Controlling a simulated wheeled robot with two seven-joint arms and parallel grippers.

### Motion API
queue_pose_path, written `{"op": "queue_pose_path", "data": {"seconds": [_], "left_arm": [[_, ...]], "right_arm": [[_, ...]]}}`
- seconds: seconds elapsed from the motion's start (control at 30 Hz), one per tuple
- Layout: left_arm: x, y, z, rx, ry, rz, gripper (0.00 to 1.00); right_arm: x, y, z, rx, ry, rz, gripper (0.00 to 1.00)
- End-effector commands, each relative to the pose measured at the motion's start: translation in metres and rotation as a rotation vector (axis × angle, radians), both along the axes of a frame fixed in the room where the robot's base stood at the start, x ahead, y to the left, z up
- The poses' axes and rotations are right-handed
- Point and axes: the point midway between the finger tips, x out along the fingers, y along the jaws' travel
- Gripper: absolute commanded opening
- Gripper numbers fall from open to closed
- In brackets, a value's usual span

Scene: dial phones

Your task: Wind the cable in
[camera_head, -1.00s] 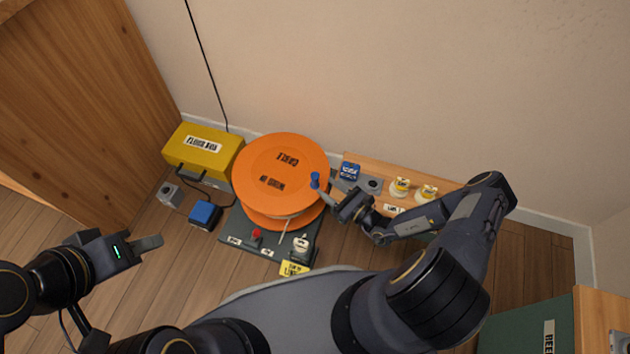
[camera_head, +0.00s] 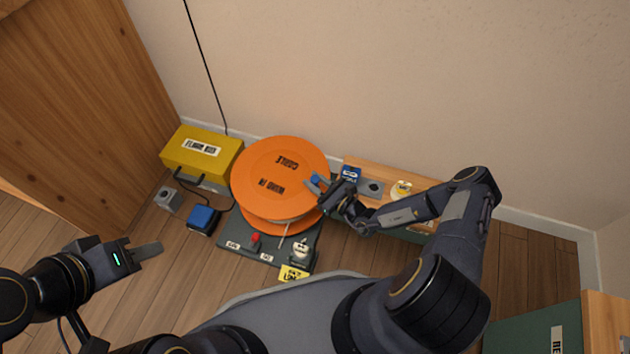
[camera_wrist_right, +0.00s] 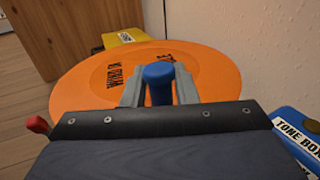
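The orange cable reel (camera_head: 255,170) lies flat on a dark grey base (camera_head: 232,236); its top bears the words CABLE and WIND IN. A blue knob (camera_head: 315,180) stands near the reel's right edge. My right gripper (camera_head: 320,185) is at this knob. In the right wrist view the blue knob (camera_wrist_right: 158,85) sits between its two fingers, which close on it from both sides. A pale cable end (camera_head: 283,238) hangs at the reel's front.
A yellow floor box (camera_head: 200,150) stands left of the reel, with a blue block (camera_head: 203,219) and grey block (camera_head: 167,198) in front. The base carries a red knob (camera_head: 256,238) and white switch (camera_head: 300,248). A wooden-topped box (camera_head: 385,172) stands close at right.

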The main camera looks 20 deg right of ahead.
Motion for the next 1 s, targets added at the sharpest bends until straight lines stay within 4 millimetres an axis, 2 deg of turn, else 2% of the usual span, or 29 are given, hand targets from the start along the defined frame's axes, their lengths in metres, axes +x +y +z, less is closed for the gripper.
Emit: {"op": "queue_pose_path", "data": {"seconds": [0.23, 0.4, 0.63, 0.67, 0.7, 0.73, 1.0], "left_arm": [[0.000, 0.000, 0.000, 0.000, 0.000, 0.000, 0.36], [0.000, 0.000, -0.001, 0.000, 0.000, 0.000, 0.36], [0.000, 0.000, -0.001, 0.000, 0.000, 0.000, 0.36], [0.000, 0.000, 0.000, 0.000, 0.000, 0.000, 0.36], [0.000, 0.000, 0.000, 0.000, 0.000, 0.000, 0.36], [0.000, 0.000, 0.000, 0.000, 0.000, 0.000, 0.36], [0.000, 0.000, 0.000, 0.000, 0.000, 0.000, 0.36]], "right_arm": [[0.001, -0.001, 0.000, -0.002, -0.001, 0.000, 0.00], [0.014, -0.012, 0.000, -0.001, -0.002, -0.003, 0.00], [0.014, -0.012, 0.000, 0.000, 0.000, -0.003, 0.00], [0.014, -0.012, 0.000, 0.000, 0.000, -0.003, 0.31], [0.014, -0.012, 0.000, 0.000, 0.000, -0.003, 0.36], [0.014, -0.012, 0.000, 0.000, 0.000, -0.003, 0.39], [0.013, -0.012, 0.000, 0.000, 0.000, -0.001, 0.39]]}}
